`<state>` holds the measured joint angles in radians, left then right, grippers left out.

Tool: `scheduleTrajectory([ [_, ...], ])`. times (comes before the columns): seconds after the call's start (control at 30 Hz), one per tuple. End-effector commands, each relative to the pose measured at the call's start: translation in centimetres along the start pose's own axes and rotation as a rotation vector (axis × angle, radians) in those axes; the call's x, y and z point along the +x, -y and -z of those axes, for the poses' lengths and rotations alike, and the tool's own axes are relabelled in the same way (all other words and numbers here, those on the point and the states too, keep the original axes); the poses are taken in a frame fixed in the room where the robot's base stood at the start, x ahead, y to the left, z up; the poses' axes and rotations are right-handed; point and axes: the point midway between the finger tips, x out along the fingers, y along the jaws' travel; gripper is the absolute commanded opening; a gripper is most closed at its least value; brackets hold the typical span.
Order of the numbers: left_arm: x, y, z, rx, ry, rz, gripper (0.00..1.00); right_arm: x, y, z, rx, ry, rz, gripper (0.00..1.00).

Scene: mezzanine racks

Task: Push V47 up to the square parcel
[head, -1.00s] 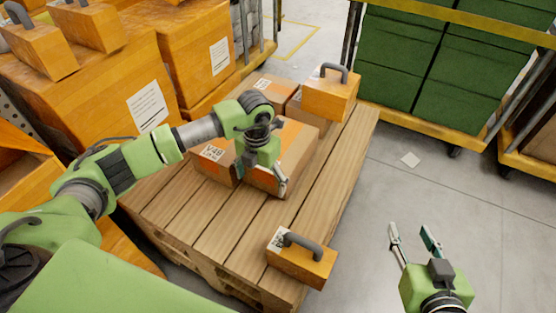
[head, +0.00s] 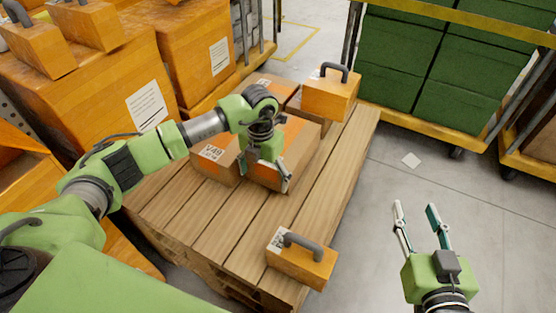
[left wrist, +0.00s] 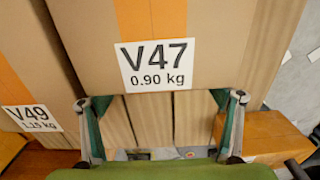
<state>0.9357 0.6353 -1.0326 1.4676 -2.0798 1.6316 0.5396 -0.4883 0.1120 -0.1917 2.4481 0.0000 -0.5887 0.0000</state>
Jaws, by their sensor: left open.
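The carton labelled V47 (left wrist: 190,20) fills the upper middle of the left wrist view. In the head view it is the brown carton with an orange stripe (head: 302,140) on the pallet, partly hidden by my left gripper. My left gripper (head: 266,172) is open, its fingers at the near side of V47; whether they touch it I cannot tell. Its two fingers (left wrist: 161,100) show spread below the label. My right gripper (head: 417,207) is open and empty over the floor at right. Cartons (head: 270,86) lie behind V47; I cannot tell which is the square parcel.
Carton V49 (head: 213,165) stands just left of V47. A handled orange box (head: 300,264) sits at the pallet's (head: 215,225) near right corner, another (head: 330,97) behind V47. Orange boxes (head: 95,75) crowd the left. A cart with green crates (head: 465,75) stands beyond. The near planks are mostly clear.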

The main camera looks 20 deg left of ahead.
Motion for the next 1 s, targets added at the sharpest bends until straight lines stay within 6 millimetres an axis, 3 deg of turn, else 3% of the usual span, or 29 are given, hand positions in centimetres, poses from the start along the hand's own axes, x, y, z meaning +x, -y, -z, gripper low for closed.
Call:
scheduleTrajectory([
  [0.4, 0.0, 0.0, -0.8, 0.001, 0.003, 0.000, 0.83, 0.2, 0.3, 1.9, 0.001, -0.089, 0.006, 0.40],
  [1.0, 0.0, 0.0, -1.0, 0.000, 0.003, 0.000, 0.83, 0.2, 0.3, 2.5, 0.001, -0.115, 0.007, 0.40],
])
